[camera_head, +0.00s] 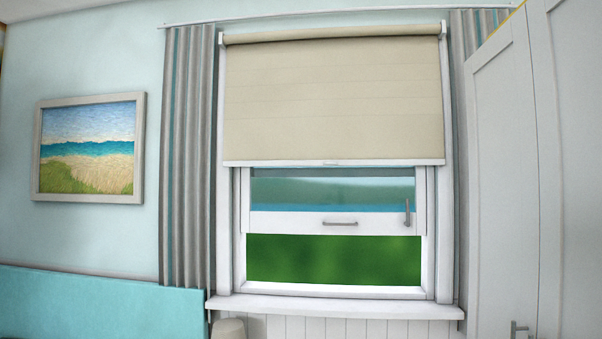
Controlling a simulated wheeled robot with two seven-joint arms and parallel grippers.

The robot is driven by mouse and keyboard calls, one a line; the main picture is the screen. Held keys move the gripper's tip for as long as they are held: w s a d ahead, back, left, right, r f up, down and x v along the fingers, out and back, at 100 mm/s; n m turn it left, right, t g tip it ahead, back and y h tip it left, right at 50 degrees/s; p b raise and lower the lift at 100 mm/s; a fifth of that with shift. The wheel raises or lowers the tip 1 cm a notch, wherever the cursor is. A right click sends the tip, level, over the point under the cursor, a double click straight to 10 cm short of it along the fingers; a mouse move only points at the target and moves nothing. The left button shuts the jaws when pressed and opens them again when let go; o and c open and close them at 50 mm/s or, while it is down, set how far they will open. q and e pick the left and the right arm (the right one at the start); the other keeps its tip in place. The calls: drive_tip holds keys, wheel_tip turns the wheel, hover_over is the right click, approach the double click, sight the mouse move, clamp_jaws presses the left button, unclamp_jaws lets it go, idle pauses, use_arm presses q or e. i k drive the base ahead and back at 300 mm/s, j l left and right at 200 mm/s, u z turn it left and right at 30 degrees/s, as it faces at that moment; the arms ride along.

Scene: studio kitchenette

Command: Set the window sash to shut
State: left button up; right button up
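The window sash (290,219) is a white framed pane in the window. It is raised, with its bottom rail well above the sill, and green shows through the open gap (333,260) below it. A grey horizontal handle (340,223) sits at the middle of the bottom rail. A grey upright handle (407,212) is at the sash's right side. The top of the sash is hidden behind a beige roller blind (333,100). Neither of my grippers is in view.
A white sill (335,307) juts out under the window. Striped curtains (187,150) hang at both sides. A white cabinet (505,180) stands close on the right. A turquoise panel (100,303) is at the lower left, and a beige rounded object (229,329) is below the sill.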

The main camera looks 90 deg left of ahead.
sight(277, 222)
drive_tip(key=u, duration=2.6)
drive_tip(key=i, duration=0.75)
